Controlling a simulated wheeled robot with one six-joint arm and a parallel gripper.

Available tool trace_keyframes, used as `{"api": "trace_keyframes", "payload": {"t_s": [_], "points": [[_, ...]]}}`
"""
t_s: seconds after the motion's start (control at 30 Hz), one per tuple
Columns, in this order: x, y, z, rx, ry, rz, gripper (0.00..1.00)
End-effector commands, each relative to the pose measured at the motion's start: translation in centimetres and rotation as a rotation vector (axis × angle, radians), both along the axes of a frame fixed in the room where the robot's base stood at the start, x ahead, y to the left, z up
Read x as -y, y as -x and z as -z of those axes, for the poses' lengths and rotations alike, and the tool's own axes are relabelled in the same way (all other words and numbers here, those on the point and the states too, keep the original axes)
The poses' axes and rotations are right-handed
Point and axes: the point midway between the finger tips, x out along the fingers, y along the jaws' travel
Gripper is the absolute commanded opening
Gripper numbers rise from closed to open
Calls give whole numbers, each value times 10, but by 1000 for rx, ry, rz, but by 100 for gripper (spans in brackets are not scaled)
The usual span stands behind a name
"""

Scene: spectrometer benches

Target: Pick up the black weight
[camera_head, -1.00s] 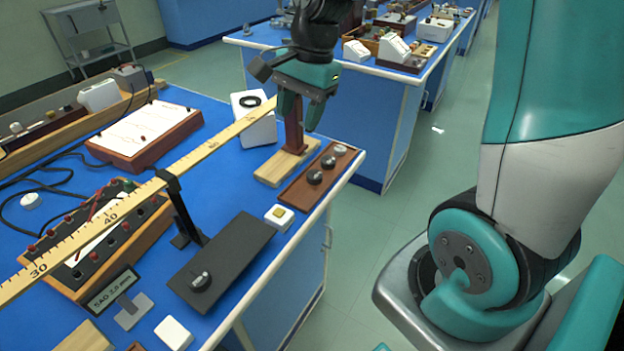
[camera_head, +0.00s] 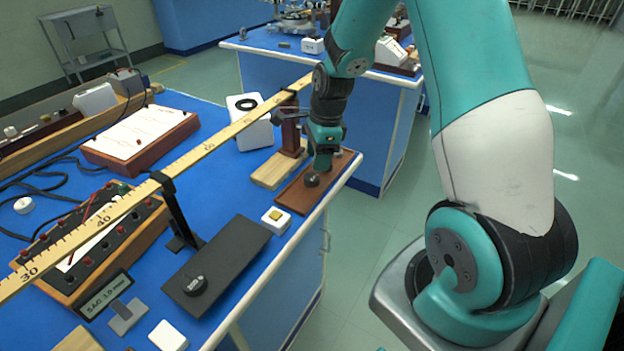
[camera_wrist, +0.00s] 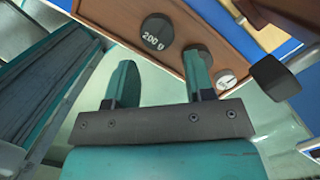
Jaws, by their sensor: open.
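A row of weights sits on a brown wooden strip (camera_head: 296,198) at the bench's right edge. In the wrist view a black weight marked 200 g (camera_wrist: 157,32) lies beyond the gap between my open fingers (camera_wrist: 160,78). A second dark weight (camera_wrist: 199,58) shows beside the right fingertip, partly covered by it. A small pale-topped weight (camera_wrist: 225,78) is further right. My gripper is open and empty. In the head view it hides the strip's other weights.
A wooden ruler (camera_head: 215,145) crosses above the bench, close to my arm. A brown post on a wooden base (camera_head: 270,172) stands left of the strip.

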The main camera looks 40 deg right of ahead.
Motion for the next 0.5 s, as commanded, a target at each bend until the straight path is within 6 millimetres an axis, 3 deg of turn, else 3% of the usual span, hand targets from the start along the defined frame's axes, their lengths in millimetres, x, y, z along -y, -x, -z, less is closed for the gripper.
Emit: {"api": "trace_keyframes", "payload": {"t_s": [0.5], "points": [[-14, -4, 53, -1, 0, 0, 49]]}}
